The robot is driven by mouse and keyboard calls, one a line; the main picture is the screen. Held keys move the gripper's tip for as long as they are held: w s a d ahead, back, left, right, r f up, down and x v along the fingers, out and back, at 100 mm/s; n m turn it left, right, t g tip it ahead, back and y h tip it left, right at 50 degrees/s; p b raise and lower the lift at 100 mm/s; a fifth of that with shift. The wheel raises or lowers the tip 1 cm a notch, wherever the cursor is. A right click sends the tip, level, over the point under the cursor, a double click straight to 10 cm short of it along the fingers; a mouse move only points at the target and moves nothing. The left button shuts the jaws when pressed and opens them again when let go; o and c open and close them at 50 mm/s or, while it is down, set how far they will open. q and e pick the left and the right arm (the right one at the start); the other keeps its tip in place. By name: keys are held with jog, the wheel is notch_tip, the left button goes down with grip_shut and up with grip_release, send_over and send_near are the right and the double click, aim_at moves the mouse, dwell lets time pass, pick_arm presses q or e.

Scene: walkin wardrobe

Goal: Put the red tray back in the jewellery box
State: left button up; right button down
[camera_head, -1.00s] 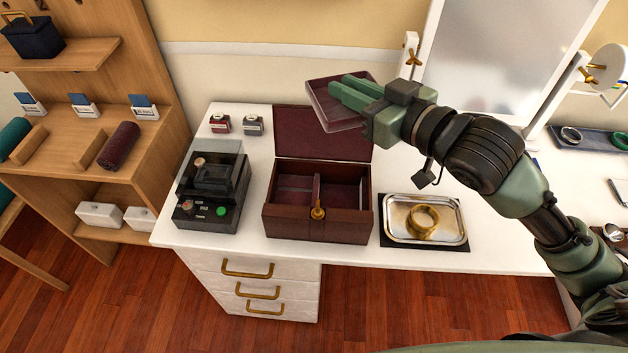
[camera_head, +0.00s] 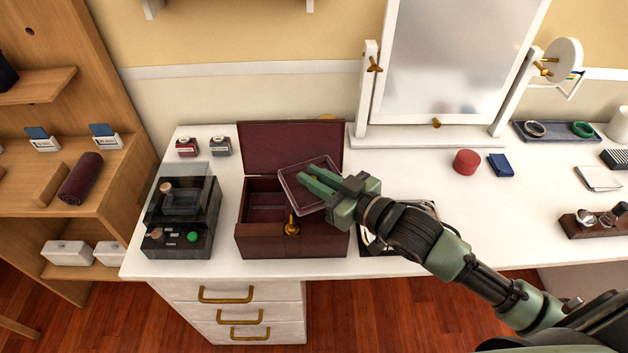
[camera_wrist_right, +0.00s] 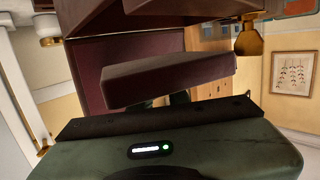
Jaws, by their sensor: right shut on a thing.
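The red tray (camera_head: 293,187) is held tilted in my right gripper (camera_head: 318,183), above the right part of the jewellery box (camera_head: 270,246). The box is dark red-brown and stands on the white table with its lid (camera_head: 290,146) open at the back. Its left compartment (camera_head: 266,204) shows; the tray and gripper hide much of the right side. In the right wrist view the tray (camera_wrist_right: 168,80) fills the middle, just beyond the gripper, with a brass clasp (camera_wrist_right: 249,40) at upper right. I cannot tell whether the tray touches the box. My left gripper is out of view.
A black device (camera_head: 182,219) with a green button stands close left of the box. A metal tray (camera_head: 374,244) lies right of it, partly under my arm. A mirror (camera_head: 440,62) stands behind. A red round box (camera_head: 466,162) and blue item (camera_head: 501,165) sit farther right.

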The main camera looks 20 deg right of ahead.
jog(key=shift+f, duration=0.5)
jog(key=shift+f, duration=0.6)
jog(key=c, duration=1.3)
grip_release()
jog(key=shift+c, duration=0.2)
jog(key=shift+r, duration=0.25)
jog(key=v, duration=1.2)
jog(key=shift+r+b, duration=0.3)
jog(key=shift+r, duration=0.05)
